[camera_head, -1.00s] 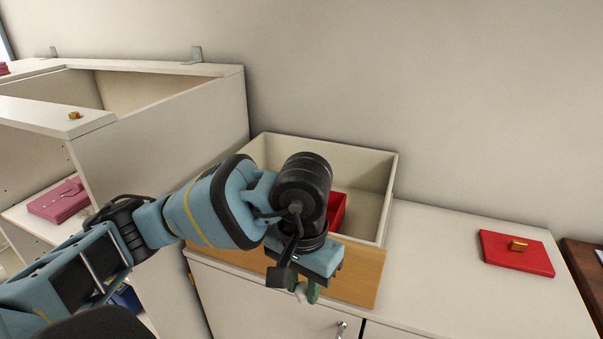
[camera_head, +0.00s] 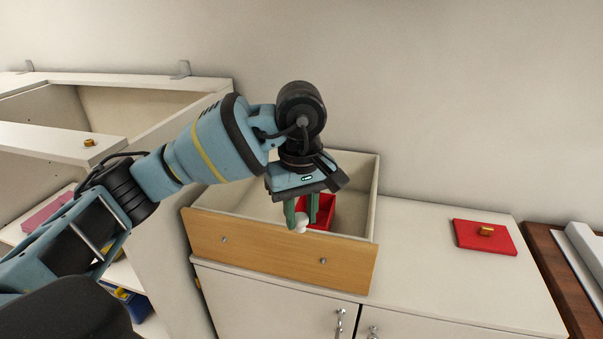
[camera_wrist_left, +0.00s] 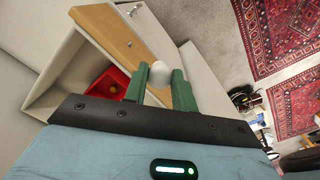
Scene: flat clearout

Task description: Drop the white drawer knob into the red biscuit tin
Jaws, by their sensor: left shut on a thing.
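My left gripper (camera_head: 301,216) points down over the open drawer, its green fingers shut on the white drawer knob (camera_head: 300,226). The knob shows at the fingertips in the left wrist view (camera_wrist_left: 160,72), too. The red biscuit tin (camera_head: 325,211) is open and sits inside the drawer, partly hidden behind the fingers in the head view. In the left wrist view the tin (camera_wrist_left: 97,88) lies left of the fingers, with a small yellowish thing (camera_wrist_left: 113,89) in it. The knob appears apart from the tin. My right gripper is not in view.
The drawer (camera_head: 255,250) has a wooden front and white walls and sits on a white cabinet. A flat red piece (camera_head: 470,242) with a brass-coloured block (camera_head: 486,231) lies on the clear top to the right. A white shelf unit (camera_head: 180,120) stands left.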

